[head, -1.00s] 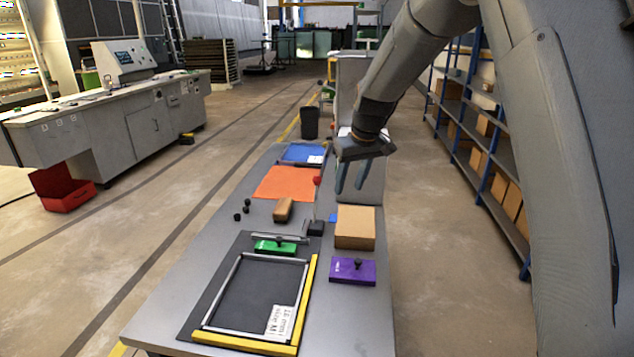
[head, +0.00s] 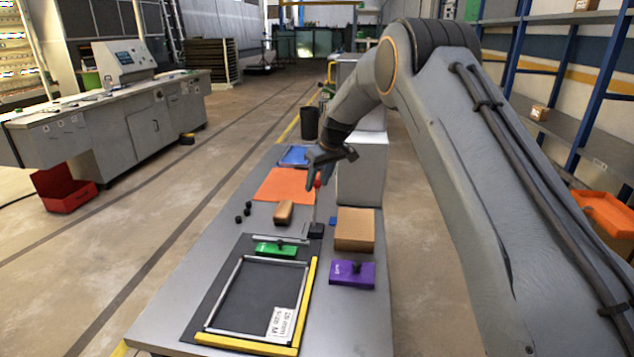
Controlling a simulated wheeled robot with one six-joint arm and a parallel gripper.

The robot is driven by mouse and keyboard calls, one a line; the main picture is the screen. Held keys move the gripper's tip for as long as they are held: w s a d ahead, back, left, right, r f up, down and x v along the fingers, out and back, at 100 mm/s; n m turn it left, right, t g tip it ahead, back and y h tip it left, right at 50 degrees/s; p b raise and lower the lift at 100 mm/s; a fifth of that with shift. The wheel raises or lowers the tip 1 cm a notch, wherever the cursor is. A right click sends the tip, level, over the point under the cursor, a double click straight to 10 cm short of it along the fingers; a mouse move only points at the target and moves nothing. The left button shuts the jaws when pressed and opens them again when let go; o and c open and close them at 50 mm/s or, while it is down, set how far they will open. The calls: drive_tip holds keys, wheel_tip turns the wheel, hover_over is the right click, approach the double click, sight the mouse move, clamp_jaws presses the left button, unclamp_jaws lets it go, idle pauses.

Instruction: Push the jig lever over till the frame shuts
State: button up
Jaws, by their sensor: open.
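The jig lever is a thin upright rod with a red knob (head: 317,181), rising from a dark block (head: 316,230) behind the frame's right far corner. The jig frame (head: 208,300) lies on a dark mat, with silver bars at its left and far sides and yellow bars at its right and near sides. A green block (head: 276,249) with a black knob sits at its far side. My gripper (head: 314,170) is open and empty, fingers pointing down and left, at the red knob in the picture. I cannot tell whether they touch.
A cardboard box (head: 354,230) and a purple block (head: 352,275) stand right of the jig. A brown wooden-looking block (head: 284,213), small black knobs (head: 243,211), an orange sheet (head: 285,185) and a blue tray (head: 294,155) lie on the table. A pale cabinet (head: 362,170) stands behind.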

drive_tip(key=shift+w+a+f, duration=0.15)
drive_tip(key=shift+w+f, duration=0.1)
drive_tip(key=shift+f, duration=0.4)
clamp_jaws()
drive_tip(key=shift+s, duration=0.1)
